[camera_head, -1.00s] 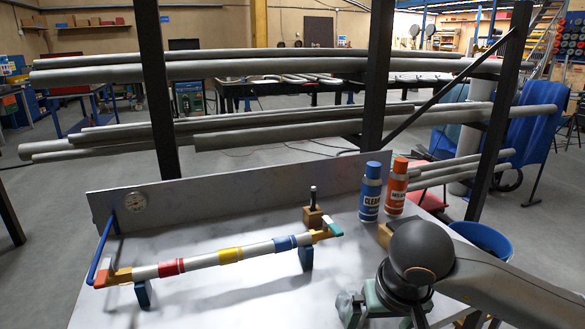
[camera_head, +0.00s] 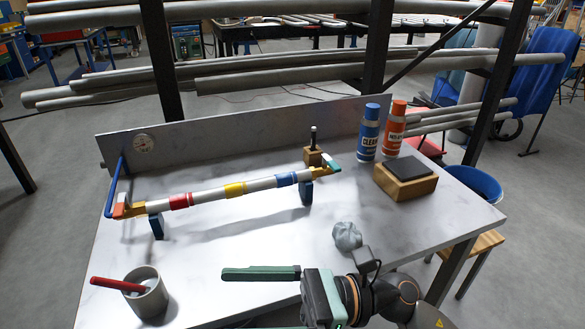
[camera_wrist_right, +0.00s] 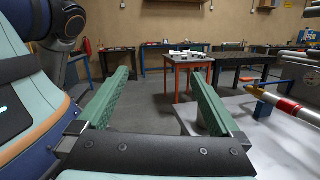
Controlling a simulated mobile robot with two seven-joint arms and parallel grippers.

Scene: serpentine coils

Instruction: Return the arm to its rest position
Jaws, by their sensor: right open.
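My right arm comes in from the lower right in the head view. Its green-fingered gripper (camera_head: 242,300) is over the front edge of the white table (camera_head: 262,240), pointing left. The jaws are open with nothing between them, as the right wrist view (camera_wrist_right: 158,85) also shows. The lower finger is mostly cut off by the bottom of the head view. My left gripper is in neither view.
A banded pipe (camera_head: 208,196) rests on blue supports. A grey cup (camera_head: 150,298) holding a red stick stands front left. A crumpled grey lump (camera_head: 347,236), a dark-topped wooden block (camera_head: 406,181), and blue (camera_head: 368,135) and orange (camera_head: 394,130) bottles are to the right.

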